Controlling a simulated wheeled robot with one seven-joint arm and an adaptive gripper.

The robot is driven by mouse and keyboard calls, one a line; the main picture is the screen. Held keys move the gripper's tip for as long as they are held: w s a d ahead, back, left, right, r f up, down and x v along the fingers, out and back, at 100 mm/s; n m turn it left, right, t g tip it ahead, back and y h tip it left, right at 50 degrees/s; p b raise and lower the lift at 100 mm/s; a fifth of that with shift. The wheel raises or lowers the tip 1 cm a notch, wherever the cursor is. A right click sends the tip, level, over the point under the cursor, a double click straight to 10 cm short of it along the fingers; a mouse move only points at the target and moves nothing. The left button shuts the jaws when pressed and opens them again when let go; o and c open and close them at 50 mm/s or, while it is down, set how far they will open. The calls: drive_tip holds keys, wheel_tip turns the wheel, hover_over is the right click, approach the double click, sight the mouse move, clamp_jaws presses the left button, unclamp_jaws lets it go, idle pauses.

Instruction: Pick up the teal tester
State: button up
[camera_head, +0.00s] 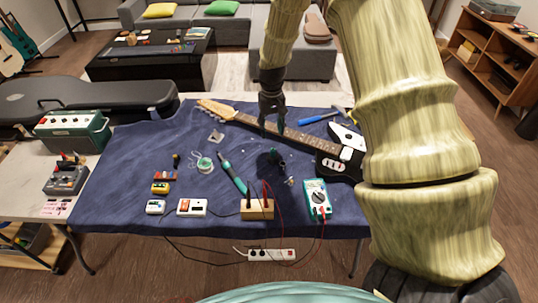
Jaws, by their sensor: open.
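A teal tester (319,200) with a pale face and a dark round dial lies on the blue cloth of the table (120,190), near the front edge at the right. A red lead runs down from its lower end. My gripper (272,131) points down above the table, up and left of the tester in the picture and apart from it. Its fingers are spread with nothing between them. Its height above the cloth is hard to judge.
A guitar (290,137) lies behind the tester. A wooden block (257,210) with leads stands left of it, and a teal-handled tool (233,173) lies beyond. A small dark object (276,157) sits below my gripper. The cloth's left part is mostly clear.

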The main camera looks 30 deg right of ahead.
sight(273, 149)
wheel_tip(273, 149, down, 2)
drive_tip(key=shift+w+f, duration=0.1)
drive_tip(key=f, duration=0.3)
drive_tip(key=shift+w+d+p, duration=0.1)
drive_tip(key=shift+d+p, duration=0.15)
drive_tip(key=shift+p, duration=0.15)
drive_tip(key=shift+a+f, duration=0.1)
drive_tip(key=shift+f, duration=0.65)
drive_tip(key=shift+d+f+p, duration=0.15)
drive_tip(key=shift+f+p, duration=0.4)
drive_tip(key=shift+f, duration=0.2)
drive_tip(key=shift+d+f+p, duration=0.15)
drive_tip(key=shift+f+p, duration=0.4)
drive_tip(key=shift+f, duration=1.2)
drive_tip(key=shift+c, duration=0.3)
clamp_jaws()
